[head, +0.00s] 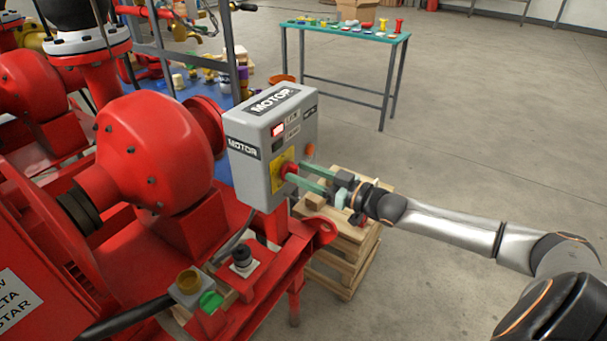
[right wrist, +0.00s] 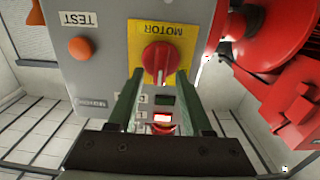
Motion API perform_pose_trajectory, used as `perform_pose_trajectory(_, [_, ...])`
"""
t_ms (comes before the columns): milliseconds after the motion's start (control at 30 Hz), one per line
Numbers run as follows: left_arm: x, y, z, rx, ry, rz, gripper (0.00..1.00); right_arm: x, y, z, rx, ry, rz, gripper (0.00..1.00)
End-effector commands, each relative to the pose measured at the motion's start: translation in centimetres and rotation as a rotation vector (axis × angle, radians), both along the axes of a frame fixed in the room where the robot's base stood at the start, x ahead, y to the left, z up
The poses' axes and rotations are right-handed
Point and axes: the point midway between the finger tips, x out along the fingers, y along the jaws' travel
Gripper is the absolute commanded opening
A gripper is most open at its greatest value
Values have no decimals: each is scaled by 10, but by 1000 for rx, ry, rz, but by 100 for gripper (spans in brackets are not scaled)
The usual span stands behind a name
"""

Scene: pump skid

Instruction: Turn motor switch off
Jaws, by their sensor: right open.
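The grey motor switch box (head: 245,164) stands on the red pump skid in the middle of the head view. Its red rotary knob (head: 290,168) sits on a yellow plate on the box's front. In the right wrist view the red knob (right wrist: 160,58) has a pointer, and the MOTOR label appears upside down. A lit red lamp (head: 278,130) is above the knob in the head view. My right gripper (head: 299,173) is open, with its green fingertips at either side of the knob's front. I cannot tell whether they touch it. My left gripper is not in view.
An orange button (right wrist: 80,48) marked TEST is beside the knob. Red pump housings (head: 155,150) fill the left. Wooden pallets (head: 345,250) are stacked below my right gripper. A green-topped table (head: 345,32) with small parts stands behind. The floor at right is clear.

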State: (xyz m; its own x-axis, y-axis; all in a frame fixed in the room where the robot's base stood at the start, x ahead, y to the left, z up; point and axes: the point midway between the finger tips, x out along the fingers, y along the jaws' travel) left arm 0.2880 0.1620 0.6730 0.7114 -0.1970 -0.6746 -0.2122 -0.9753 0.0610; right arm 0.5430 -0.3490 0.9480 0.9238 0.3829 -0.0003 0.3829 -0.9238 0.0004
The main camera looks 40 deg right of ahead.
Motion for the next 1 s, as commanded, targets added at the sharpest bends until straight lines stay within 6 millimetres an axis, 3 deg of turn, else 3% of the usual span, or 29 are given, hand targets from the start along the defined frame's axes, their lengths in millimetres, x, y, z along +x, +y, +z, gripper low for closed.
perform_pose_trajectory(300, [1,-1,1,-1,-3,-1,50,1,1,0,0,1,0,50])
perform_pose_trajectory(733, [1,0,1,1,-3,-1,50,1,1,0,0,0,0,2])
perform_pose_trajectory(1000, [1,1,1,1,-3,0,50,1,1,0,0,0,1,0])
